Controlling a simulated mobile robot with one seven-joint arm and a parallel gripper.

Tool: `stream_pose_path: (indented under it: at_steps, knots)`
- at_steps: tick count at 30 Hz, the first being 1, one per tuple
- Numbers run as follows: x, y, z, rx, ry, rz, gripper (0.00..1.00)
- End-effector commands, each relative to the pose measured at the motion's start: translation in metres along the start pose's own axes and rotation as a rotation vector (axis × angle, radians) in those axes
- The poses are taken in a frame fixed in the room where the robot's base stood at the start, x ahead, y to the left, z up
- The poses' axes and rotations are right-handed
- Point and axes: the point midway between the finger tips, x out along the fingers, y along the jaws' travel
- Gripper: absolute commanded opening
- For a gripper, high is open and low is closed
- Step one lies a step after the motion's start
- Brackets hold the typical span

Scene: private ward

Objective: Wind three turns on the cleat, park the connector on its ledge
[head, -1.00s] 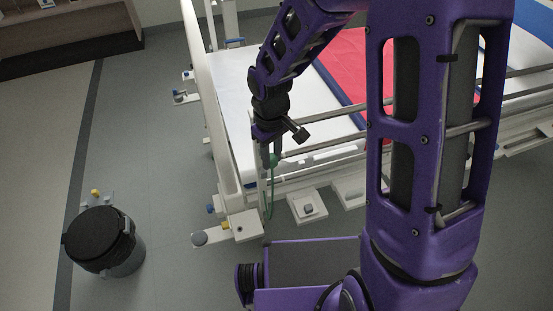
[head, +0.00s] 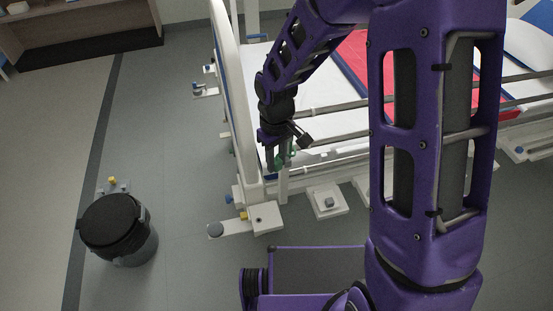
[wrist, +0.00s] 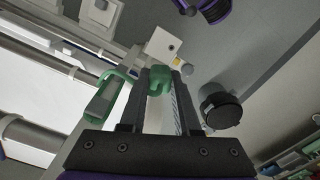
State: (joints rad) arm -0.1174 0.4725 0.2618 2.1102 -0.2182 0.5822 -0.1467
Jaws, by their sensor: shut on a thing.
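My gripper (wrist: 158,80) is shut on a green piece, the connector (wrist: 159,84), which sits between the fingertips in the wrist view. In the head view my gripper (head: 277,163) points down beside the bed's near corner post, with a bit of green showing at its fingers. Just left of the fingers in the wrist view, a green cord (wrist: 121,74) loops at a pale green-grey bar (wrist: 103,102), which may be the cleat. How many turns lie on it I cannot tell. The ledge is not clearly identifiable.
The bed (head: 325,92) with its rails lies behind and right of my gripper. A foot with a caster (head: 216,230) sticks out at its near corner. A dark-lidded bin (head: 112,222) stands on the left. The floor between bin and bed is clear.

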Motion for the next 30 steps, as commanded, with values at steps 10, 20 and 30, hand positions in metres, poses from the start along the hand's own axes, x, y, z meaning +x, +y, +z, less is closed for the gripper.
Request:
stream_pose_path:
  at_steps: [10,20,30]
  knots:
    - [-0.001,-0.015,0.033,-0.001,-0.001,0.0,0.0]
    - [0.0,-0.029,0.065,-0.001,0.0,0.0,0.0]
    - [0.0,-0.029,0.064,0.0,0.0,0.0,0.0]
